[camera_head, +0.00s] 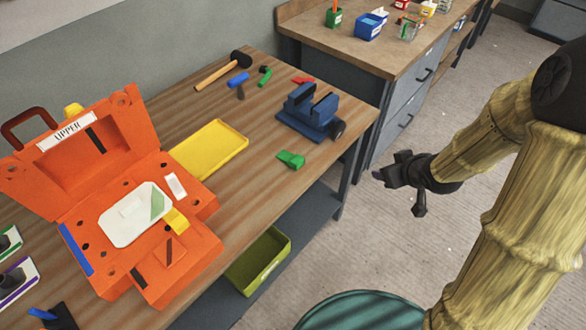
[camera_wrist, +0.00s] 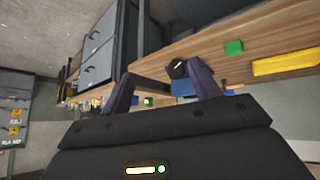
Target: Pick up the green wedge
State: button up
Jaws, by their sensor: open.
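The green wedge (camera_head: 291,159) lies on the wooden workbench near its front edge, in front of the blue vise (camera_head: 311,112). In the wrist view a green block (camera_wrist: 234,48), seemingly the same wedge, shows on the bench beyond the right finger. My gripper (camera_head: 388,170) hangs over the floor to the right of the bench, well apart from the wedge. Its two fingers stand apart with nothing held between them, as the wrist view (camera_wrist: 163,84) also shows.
A yellow tray (camera_head: 238,139) and an open orange mould case (camera_head: 205,203) lie left of the wedge. A hammer (camera_head: 212,75) and small blue and green pieces lie behind. A second bench (camera_head: 372,57) with drawers stands at the back. Bare wood surrounds the wedge.

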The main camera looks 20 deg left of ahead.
aim_at(299, 160)
jog(key=a+f+n+g+y+b, duration=0.1)
jog(key=a+f+n+y+b, duration=0.1)
jog(key=a, duration=0.4)
jog(key=s+a+f+n+g+y+b, duration=0.1)
jog(key=a+f+n+y+b, duration=0.1)
jog(key=a+f+y, duration=0.3)
jog(key=shift+a+n+y, duration=0.7)
jog(key=shift+a+y, duration=0.1)
jog(key=shift+y, duration=0.1)
jog(key=p+x, duration=0.1)
jog(key=x, duration=1.1)
jog(key=shift+w+f, duration=0.15)
jog(key=shift+w, duration=0.05)
jog(key=shift+w+p+x, duration=0.15)
jog(key=shift+p+x, duration=0.2)
jog(key=shift+x, duration=0.95)
jog(key=shift+w+p+x, duration=0.15)
jog(key=shift+p+x, duration=0.15)
jog(key=shift+x, duration=1)
